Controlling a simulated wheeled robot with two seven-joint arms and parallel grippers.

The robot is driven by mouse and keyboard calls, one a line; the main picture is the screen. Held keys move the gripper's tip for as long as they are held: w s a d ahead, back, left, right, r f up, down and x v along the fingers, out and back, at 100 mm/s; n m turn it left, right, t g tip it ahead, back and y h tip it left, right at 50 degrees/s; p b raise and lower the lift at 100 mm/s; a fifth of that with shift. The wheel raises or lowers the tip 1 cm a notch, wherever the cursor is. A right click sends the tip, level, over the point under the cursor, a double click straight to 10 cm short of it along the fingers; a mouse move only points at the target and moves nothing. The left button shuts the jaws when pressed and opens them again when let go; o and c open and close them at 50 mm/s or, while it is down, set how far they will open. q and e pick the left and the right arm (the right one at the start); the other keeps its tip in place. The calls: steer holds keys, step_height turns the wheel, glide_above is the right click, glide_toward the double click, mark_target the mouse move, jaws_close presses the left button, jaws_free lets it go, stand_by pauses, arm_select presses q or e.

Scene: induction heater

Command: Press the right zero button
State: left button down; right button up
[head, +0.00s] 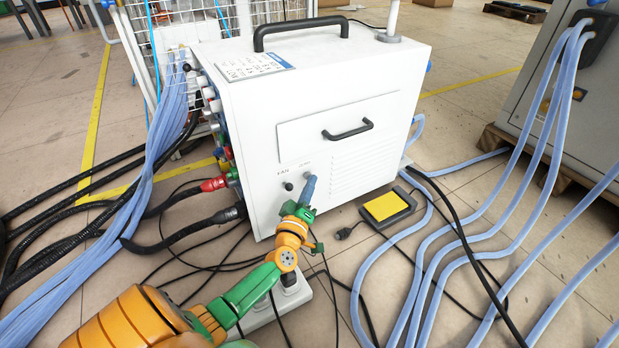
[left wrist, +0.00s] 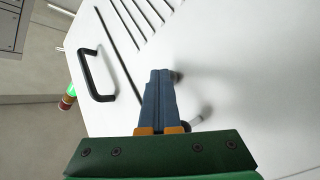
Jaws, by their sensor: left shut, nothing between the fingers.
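The white heater cabinet (head: 345,95) has small controls low on its front face, at the left. One dark round button (head: 288,186) shows to the left of my gripper in the head view. My left gripper (head: 311,178) has its blue fingers shut and empty, with the tips against or just in front of the right-hand control, which they hide there. In the left wrist view a dark round button (left wrist: 177,76) shows partly behind the shut fingers (left wrist: 158,75). I cannot tell whether the tips touch it. My right gripper is not in view.
A black drawer handle (head: 348,131) sticks out above and right of the controls. A pedal with a yellow top (head: 385,205) lies on the floor at right. Blue hoses (head: 165,140) and black cables run along both sides. A grey cabinet (head: 590,110) stands at far right.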

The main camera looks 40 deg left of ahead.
arm_select(q)
steer(key=shift+s+d+p, duration=0.35)
steer(key=shift+d+p, duration=0.1)
steer(key=shift+d, duration=0.35)
steer(key=shift+s+d+p, duration=0.3)
steer(key=shift+d, duration=0.45)
steer(key=shift+s+d+p, duration=0.25)
steer(key=shift+s+d, duration=0.1)
steer(key=shift+d, duration=0.45)
steer(key=shift+s+d+p, duration=0.3)
steer(key=shift+d, duration=0.45)
